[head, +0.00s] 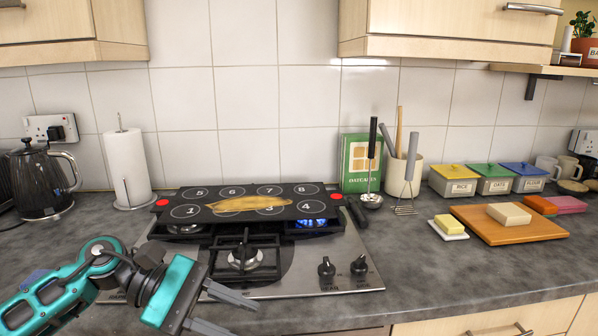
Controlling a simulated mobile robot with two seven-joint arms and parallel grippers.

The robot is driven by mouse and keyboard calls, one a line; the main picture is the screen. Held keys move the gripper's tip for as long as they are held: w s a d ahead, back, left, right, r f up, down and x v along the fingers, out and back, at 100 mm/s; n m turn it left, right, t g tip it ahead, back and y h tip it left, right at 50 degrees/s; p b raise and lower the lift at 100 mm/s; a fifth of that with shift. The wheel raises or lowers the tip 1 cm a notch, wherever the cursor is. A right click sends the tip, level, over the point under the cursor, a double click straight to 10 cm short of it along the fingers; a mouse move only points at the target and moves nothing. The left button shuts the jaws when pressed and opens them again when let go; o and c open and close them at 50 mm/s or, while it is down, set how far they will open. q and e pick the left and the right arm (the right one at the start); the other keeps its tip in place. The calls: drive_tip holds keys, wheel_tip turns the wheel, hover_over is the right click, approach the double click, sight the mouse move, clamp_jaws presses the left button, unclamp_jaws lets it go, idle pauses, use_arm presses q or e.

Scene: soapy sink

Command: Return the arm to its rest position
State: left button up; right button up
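My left arm, teal and black, comes in from the lower left. My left gripper (246,318) is at the bottom of the head view, in front of the hob's (330,281) front edge. Its two dark fingers are apart and point right, with nothing visible between them. The lower finger is partly cut off by the picture's bottom edge. My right arm and gripper are not in view.
A black numbered board (310,208) with a tan smear lies over the back of the hob. A kettle (39,182) and paper roll (127,167) stand left. Utensils, tins and an orange board (510,231) stand right. The front right worktop is clear.

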use_arm(q)
drive_tip(key=w+f+m+t, duration=0.25)
drive_tip(key=m+t, duration=0.65)
drive_tip(key=m, duration=0.9)
drive_tip(key=w+f+m+t, duration=0.1)
drive_tip(key=f+m+t, duration=0.3)
drive_tip(key=m+t, duration=0.9)
drive_tip(key=s+a+f+n+g+y, duration=0.4)
drive_tip(key=s+f+n+y, duration=0.2)
drive_tip(key=f+n, duration=0.3)
drive_tip(key=s+a+f+n+g+y, duration=0.4)
drive_tip(key=s+f+n, duration=0.4)
drive_tip(key=f, duration=0.5)
drive_tip(key=shift+f+n+g+y, duration=0.25)
drive_tip(key=shift+n+g+y, duration=0.15)
drive_tip(key=shift+g+y, duration=0.4)
idle(1.9)
